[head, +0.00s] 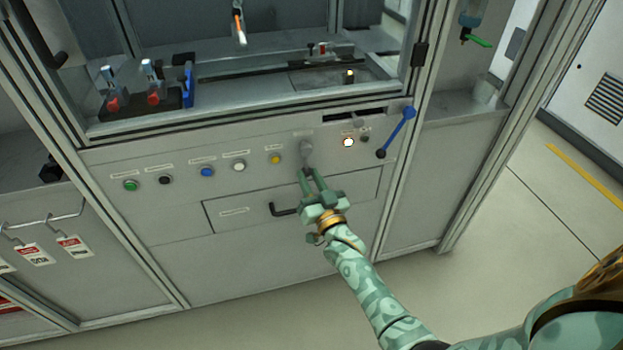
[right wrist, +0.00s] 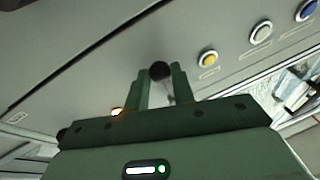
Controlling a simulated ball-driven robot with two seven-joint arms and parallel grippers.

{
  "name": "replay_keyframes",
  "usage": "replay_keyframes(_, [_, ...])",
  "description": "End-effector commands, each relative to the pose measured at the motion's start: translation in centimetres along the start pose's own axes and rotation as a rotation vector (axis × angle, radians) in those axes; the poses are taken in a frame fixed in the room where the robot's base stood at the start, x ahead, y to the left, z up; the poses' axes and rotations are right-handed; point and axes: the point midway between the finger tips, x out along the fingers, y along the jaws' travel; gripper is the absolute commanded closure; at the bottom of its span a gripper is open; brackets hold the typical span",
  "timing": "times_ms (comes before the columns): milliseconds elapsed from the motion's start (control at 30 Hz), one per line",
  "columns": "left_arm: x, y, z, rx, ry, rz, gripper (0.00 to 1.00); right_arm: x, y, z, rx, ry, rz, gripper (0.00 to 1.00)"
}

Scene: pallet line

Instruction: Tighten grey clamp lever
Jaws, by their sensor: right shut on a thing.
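The grey clamp lever (head: 306,150) is on the front panel of the machine, right of the yellow button. It points downward, and its lower end is at my right gripper. My right gripper (head: 306,175) reaches up from below and is shut on the lever's end. In the right wrist view, the lever's dark round knob (right wrist: 160,71) sits between the fingertips of the right gripper (right wrist: 162,80). The fingers hide part of the lever. My left gripper is not in view.
A row of coloured buttons, including a yellow one (head: 275,159), runs left of the lever. A lit white button (head: 348,142) and a blue lever (head: 396,131) are to the right. A drawer with a black handle (head: 283,210) is just below.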

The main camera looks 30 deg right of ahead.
Motion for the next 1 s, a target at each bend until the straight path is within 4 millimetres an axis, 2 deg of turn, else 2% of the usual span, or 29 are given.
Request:
replay_keyframes(267, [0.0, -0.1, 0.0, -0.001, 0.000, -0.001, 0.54, -0.2, -0.1, 0.3, 0.004, -0.006, 0.000, 1.00])
replay_keyframes(300, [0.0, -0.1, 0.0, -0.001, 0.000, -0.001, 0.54, -0.2, -0.1, 0.3, 0.004, -0.007, 0.000, 0.67])
replay_keyframes(367, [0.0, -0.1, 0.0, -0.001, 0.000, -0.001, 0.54, -0.2, -0.1, 0.3, 0.003, -0.006, 0.000, 0.54])
replay_keyframes(633, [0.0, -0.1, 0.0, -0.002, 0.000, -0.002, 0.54, -0.1, -0.1, 0.1, 0.002, -0.003, 0.000, 0.54])
replay_keyframes(767, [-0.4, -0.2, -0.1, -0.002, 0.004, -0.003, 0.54, -1.1, -0.1, 0.0, 0.002, -0.003, 0.000, 0.54])
replay_keyframes(867, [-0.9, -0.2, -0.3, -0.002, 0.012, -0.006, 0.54, -2.9, -0.1, -0.1, 0.003, -0.004, 0.000, 0.54])
replay_keyframes(1000, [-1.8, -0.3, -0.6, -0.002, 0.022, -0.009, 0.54, -6.7, -0.1, -0.2, 0.003, -0.005, 0.000, 0.54])
